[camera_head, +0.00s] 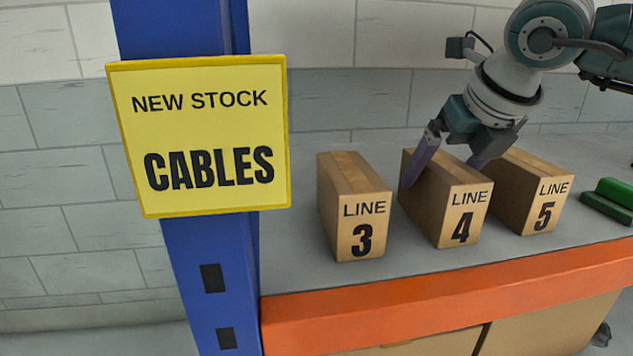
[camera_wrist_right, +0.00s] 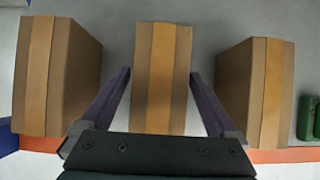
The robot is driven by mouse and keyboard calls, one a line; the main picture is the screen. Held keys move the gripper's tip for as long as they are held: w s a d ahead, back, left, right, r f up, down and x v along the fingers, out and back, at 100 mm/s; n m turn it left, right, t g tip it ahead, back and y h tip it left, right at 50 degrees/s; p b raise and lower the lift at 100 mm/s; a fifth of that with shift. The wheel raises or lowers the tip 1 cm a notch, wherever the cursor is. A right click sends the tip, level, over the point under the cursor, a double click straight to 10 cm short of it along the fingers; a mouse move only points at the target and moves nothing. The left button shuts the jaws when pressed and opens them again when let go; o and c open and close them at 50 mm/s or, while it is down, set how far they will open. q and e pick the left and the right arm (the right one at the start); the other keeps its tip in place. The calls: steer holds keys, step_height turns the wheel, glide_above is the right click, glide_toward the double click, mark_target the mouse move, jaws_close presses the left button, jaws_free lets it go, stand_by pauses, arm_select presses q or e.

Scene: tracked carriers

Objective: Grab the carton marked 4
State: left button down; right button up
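The carton marked 4 (camera_head: 462,214) is a brown box with a tape strip on top, standing upright on the grey shelf between two like cartons. My right gripper (camera_head: 445,172) is over it, with one purple finger on each side. In the right wrist view the carton (camera_wrist_right: 162,80) lies between the two fingers of the gripper (camera_wrist_right: 162,100), with a small gap showing on each side. The right gripper is open. My left gripper is not in view.
The carton marked 3 (camera_head: 357,215) stands to the left and the carton marked 5 (camera_head: 535,200) close to the right. Green objects (camera_head: 610,200) lie at the far right. A blue post with a yellow sign (camera_head: 205,135) stands left. The shelf (camera_head: 300,262) has an orange front edge (camera_head: 450,300).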

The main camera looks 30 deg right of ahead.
jaws_close()
stand_by(0.6)
steer(key=shift+r, duration=0.1)
